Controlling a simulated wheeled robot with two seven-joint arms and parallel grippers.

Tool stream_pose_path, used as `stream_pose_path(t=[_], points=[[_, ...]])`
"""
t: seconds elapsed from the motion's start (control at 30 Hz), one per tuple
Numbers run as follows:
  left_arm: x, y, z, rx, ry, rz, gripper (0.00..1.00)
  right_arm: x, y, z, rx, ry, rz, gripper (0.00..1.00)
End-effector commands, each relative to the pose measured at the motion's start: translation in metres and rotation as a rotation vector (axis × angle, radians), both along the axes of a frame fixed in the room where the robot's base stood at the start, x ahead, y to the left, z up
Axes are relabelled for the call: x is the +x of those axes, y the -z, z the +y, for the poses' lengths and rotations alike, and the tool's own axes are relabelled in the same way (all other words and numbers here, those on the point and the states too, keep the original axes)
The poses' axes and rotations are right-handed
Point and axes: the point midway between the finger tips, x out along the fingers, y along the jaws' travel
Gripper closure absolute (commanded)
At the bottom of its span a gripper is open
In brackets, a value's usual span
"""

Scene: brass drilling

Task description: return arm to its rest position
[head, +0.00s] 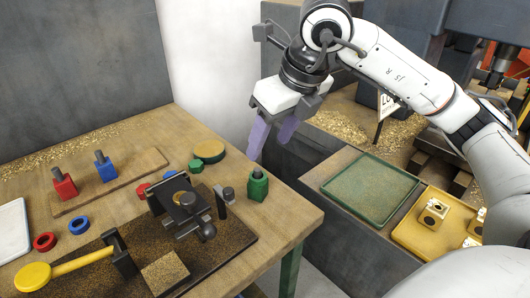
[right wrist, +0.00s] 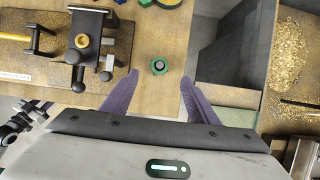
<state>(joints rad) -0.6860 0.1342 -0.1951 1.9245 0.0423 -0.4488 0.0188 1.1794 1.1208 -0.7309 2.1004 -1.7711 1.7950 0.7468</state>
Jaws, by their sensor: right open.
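My right arm comes in from the right in the head view. Its gripper (head: 272,135) has two purple fingers, held apart with nothing between them. It hangs above the right edge of the wooden bench (head: 293,207), near the gap before the machine. In the right wrist view the open fingers (right wrist: 155,98) point towards a green block with a dark stem (right wrist: 159,66), which stands on the bench beyond the fingertips. The same green block (head: 258,187) shows in the head view below the gripper, apart from it. My left gripper is not in view.
A black clamp fixture (head: 185,208) and a yellow-handled lever (head: 70,268) sit on the bench. A red block (head: 64,185) and a blue block (head: 106,169) stand on a board. A green tray (head: 370,188) and a yellow tray (head: 415,238) holding brass parts lie at right.

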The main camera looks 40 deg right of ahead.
Motion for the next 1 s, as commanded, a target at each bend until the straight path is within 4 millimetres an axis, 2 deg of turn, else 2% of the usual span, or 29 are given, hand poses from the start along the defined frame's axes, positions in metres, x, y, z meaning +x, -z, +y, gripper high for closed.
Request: stream_pose_path(t=[0.1, 0.23, 1.0], points=[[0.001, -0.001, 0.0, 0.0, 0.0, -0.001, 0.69, -0.005, -0.013, 0.0, 0.0, 0.0, -0.002, 0.46], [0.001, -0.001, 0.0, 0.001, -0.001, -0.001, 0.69, -0.007, -0.018, 0.0, 0.0, 0.0, 0.0, 0.46], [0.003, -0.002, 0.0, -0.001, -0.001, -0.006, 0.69, -0.007, -0.018, -0.001, 0.0, 0.0, 0.001, 0.46]])
